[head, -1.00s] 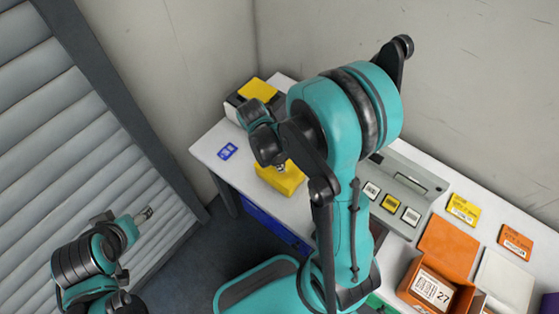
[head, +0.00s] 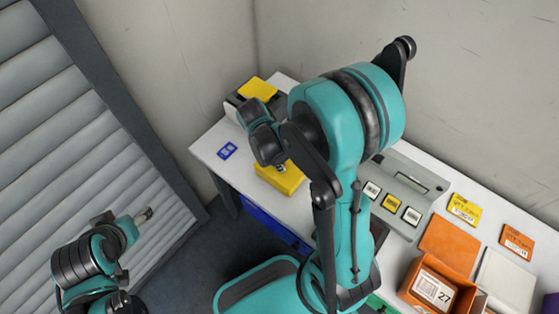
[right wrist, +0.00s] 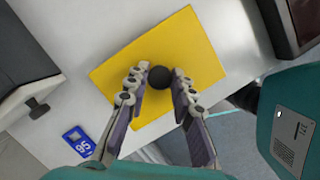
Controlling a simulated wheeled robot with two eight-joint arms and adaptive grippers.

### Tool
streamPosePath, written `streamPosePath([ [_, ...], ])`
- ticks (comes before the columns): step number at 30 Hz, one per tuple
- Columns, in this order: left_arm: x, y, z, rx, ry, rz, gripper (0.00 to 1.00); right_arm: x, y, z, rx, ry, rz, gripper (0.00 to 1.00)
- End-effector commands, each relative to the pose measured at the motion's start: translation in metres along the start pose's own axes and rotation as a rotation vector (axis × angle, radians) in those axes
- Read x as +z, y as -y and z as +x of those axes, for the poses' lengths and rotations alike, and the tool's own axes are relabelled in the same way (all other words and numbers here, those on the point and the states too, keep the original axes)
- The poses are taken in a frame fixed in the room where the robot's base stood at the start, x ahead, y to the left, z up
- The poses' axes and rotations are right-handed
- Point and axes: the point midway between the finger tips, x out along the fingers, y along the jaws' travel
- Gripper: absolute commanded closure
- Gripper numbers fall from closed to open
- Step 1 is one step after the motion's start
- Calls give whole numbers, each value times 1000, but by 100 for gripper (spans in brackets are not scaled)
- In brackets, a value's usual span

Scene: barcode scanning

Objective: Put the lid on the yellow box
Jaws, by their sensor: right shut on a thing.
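The yellow box (head: 288,184) stands on the white table in the head view, partly hidden under my right gripper (head: 279,168). In the right wrist view, the flat yellow lid (right wrist: 190,45) has a round black knob (right wrist: 160,77). My right gripper (right wrist: 163,84) is shut on that knob, one finger on each side. The lid is over or on the box; I cannot tell whether it is fully seated. My left gripper (head: 147,214) is far from the table at the lower left, too small to read.
A dark and white device with a yellow top (head: 257,89) stands behind the box. A blue tag (head: 227,151) lies to its left. A grey panel (head: 411,175), yellow and orange cards and an orange bin (head: 440,287) are to the right. The grey shutter is at the left.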

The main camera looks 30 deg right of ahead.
Motion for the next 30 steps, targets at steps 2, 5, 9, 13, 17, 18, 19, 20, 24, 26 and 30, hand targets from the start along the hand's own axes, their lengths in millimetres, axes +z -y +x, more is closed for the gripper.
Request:
streamPosePath([
  [2,1,0,2,0,0,0,36,0,0,2,0,0,0,100],
  [5,2,0,2,0,0,0,36,0,0,2,0,0,0,100],
  [9,1,0,2,0,0,0,36,0,0,1,0,0,0,100],
  [13,1,0,2,0,0,0,36,0,0,1,0,0,0,100],
  [17,1,0,2,0,0,0,36,0,0,1,0,0,0,55],
  [18,1,0,2,0,0,0,36,0,0,1,0,0,0,52],
  [19,1,0,2,0,0,0,36,0,0,1,0,0,0,52],
  [20,1,0,2,0,0,0,36,0,0,1,0,0,0,52],
  [24,1,0,2,0,0,0,36,0,0,1,0,0,0,52],
  [26,1,0,2,0,0,0,36,0,0,1,0,0,0,36],
  [30,1,0,2,0,0,0,36,0,0,1,0,0,0,32],
])
